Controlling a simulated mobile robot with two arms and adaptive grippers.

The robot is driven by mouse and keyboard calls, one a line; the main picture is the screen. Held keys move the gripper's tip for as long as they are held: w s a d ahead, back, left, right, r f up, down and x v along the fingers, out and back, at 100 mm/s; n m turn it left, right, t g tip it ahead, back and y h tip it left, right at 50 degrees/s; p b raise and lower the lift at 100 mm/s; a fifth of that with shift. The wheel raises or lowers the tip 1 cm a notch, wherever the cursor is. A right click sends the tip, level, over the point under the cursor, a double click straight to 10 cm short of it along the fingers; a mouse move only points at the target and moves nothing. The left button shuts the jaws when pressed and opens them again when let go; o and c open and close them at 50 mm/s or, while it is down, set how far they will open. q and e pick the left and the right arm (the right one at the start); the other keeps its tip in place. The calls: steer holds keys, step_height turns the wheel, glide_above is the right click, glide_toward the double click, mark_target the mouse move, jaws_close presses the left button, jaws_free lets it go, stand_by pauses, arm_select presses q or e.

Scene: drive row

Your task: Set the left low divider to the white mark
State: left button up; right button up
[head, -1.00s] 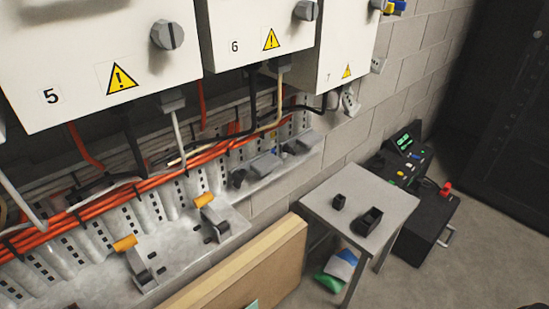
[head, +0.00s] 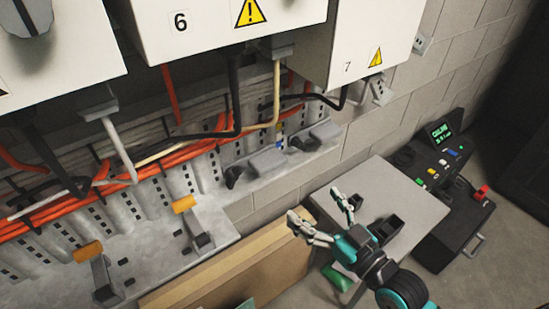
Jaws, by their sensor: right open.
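Two upright metal levers with orange grips stand on the grey metal shelf (head: 150,268) at the lower left: a left lever (head: 98,275) and a right lever (head: 195,228). They may be the low dividers; I cannot tell for sure. I cannot make out a white mark. My right gripper (head: 316,207) is open and empty, to the right of both levers, in front of the small table. My left gripper is not in view.
A cardboard-coloured panel (head: 235,262) stands between the shelf and my right gripper. Cabinets (head: 205,55) and orange cables (head: 150,170) hang above the shelf.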

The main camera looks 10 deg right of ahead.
mark_target(275, 165)
steer(key=p+x, duration=0.1)
steer(key=x, duration=1.4)
steer(key=shift+w+a+p, duration=0.2)
steer(key=shift+w+p, duration=0.1)
steer(key=shift+w, duration=0.15)
